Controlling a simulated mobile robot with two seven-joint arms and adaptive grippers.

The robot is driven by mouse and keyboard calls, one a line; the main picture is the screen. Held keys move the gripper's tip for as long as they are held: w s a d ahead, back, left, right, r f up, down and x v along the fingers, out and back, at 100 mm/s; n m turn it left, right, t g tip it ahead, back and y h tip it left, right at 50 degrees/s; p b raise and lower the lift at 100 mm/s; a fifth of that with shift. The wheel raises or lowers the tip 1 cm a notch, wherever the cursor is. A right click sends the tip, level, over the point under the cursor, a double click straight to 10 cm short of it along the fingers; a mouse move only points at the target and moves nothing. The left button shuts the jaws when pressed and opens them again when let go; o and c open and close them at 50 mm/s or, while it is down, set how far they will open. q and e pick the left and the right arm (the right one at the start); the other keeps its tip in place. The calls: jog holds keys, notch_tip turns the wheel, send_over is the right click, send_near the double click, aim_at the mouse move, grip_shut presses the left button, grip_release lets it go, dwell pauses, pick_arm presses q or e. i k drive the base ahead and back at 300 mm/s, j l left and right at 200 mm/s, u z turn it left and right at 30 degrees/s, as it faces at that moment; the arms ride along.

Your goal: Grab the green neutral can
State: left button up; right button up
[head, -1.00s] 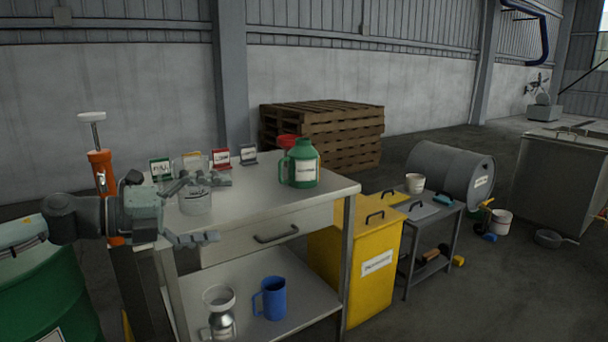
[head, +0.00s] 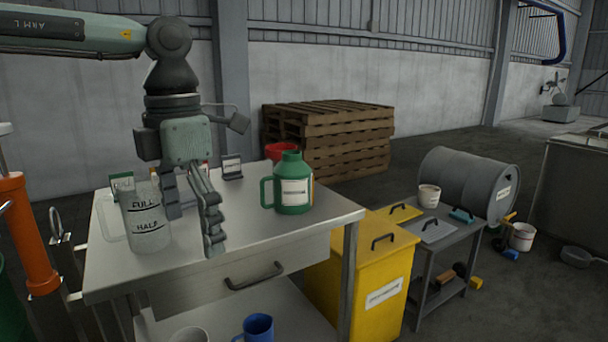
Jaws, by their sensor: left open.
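The green can (head: 291,171) stands upright on the grey metal table (head: 245,236), with a white label facing me and its handle on the left side. My left gripper (head: 192,226) points downward above the table, to the left of the can and apart from it. Its fingers are spread and nothing is between them. My right gripper is not in the head view.
A clear jug marked FULL and HALF (head: 147,228) stands just left of my left gripper. A small card stand (head: 232,168) and a red container (head: 279,151) are behind. A yellow bin (head: 366,277) stands to the right. The tabletop between gripper and can is clear.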

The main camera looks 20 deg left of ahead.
aim_at(291, 177)
jog(key=i, duration=1.3)
